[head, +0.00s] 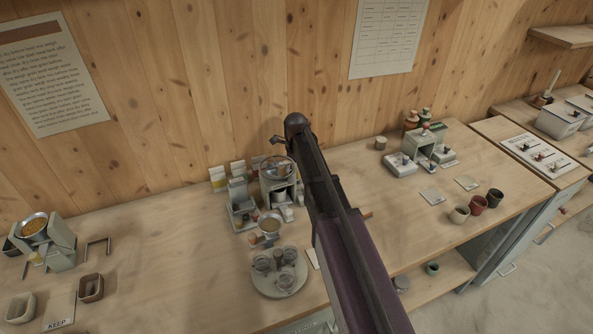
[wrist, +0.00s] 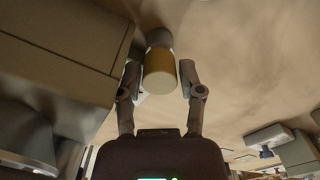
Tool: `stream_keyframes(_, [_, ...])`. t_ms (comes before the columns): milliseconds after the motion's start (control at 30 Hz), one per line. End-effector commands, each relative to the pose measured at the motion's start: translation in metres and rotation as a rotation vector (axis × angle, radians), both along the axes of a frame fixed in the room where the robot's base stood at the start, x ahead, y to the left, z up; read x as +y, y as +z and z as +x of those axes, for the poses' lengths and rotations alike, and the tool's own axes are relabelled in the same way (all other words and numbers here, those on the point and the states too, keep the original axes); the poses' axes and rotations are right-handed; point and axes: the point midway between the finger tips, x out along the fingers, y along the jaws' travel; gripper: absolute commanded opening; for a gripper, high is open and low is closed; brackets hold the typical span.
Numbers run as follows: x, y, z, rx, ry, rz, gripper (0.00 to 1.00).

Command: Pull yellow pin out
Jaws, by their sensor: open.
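In the wrist view a short cylinder (wrist: 159,72) with a yellow-brown band and a pale round end stands out toward me; it looks like the yellow pin. A grey part shows behind it. My gripper (wrist: 160,68) is open, with one finger on each side of the cylinder and a narrow gap at both sides. In the head view my arm crosses the middle, and I cannot make out my gripper or the pin there. The grey mixer machine (head: 268,190) stands on the bench left of my arm.
A large grey box-like body (wrist: 60,50) is close on the left in the wrist view. On the bench are a round tray with jars (head: 280,292), a scale with a grain pan (head: 45,245), several cups (head: 478,205) and another grey device (head: 430,145). The wooden wall is behind.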

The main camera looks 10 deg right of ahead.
Motion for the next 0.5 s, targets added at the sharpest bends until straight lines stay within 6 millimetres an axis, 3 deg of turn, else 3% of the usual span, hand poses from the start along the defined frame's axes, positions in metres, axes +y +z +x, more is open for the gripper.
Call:
stream_keyframes(367, [0.0003, -0.0015, 0.0000, 0.000, 0.000, 0.000, 0.49])
stream_keyframes(500, [0.0003, -0.0015, 0.0000, 0.000, 0.000, 0.000, 0.11])
